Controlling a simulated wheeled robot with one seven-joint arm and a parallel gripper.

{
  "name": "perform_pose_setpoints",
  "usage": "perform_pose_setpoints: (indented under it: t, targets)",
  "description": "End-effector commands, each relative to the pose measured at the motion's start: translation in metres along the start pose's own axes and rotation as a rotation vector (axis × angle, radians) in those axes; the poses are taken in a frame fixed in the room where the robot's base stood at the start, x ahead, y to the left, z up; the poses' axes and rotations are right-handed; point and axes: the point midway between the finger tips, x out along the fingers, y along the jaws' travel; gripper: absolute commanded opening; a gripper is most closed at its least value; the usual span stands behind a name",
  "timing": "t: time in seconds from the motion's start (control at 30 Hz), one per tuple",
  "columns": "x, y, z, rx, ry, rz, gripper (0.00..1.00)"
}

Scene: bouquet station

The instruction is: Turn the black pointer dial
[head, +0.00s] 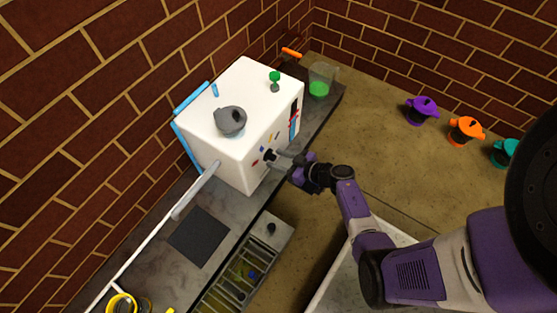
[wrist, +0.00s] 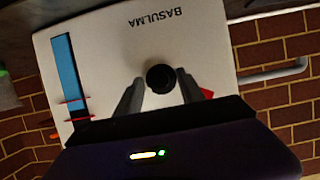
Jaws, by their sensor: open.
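The black pointer dial (wrist: 160,78) is a round dark knob on the front panel of a white machine (wrist: 110,50) lettered "BASULMA". In the head view the dial (head: 269,154) shows small and partly hidden by my gripper (head: 284,159). My gripper is open, and in the wrist view its two grey fingers stand left and right of the dial. I cannot tell whether they touch it. Which way the dial's pointer faces is not clear. A red mark (wrist: 207,93) shows beside the right finger, partly hidden.
A grey lidded pot (head: 231,121) and a green knob (head: 274,77) sit on top of the machine. A glass with green liquid (head: 319,88) stands behind it. A pale rail (head: 197,187) sticks out at its left. Purple, orange and teal pots stand at the right.

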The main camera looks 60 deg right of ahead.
Motion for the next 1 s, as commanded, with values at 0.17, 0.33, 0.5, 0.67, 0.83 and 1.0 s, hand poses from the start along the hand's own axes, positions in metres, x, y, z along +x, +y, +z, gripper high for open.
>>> perform_pose_setpoints:
  t: [0.17, 0.33, 0.5, 0.67, 0.83, 1.0]
  targets:
    - [-0.0003, -0.0002, -0.0003, 0.0, 0.0, 0.0, 0.34]
    - [-0.0003, -0.0002, -0.0003, 0.0, 0.0, 0.0, 0.01]
    - [-0.0004, -0.0003, -0.0003, -0.001, 0.0, 0.0, 0.0]
    - [-0.0003, -0.0017, -0.0009, -0.022, 0.001, 0.007, 0.0]
    - [-0.0005, -0.0032, -0.001, -0.089, 0.0, 0.034, 0.0]
    - [0.0, -0.0046, -0.0002, -0.202, 0.0, 0.079, 0.0]
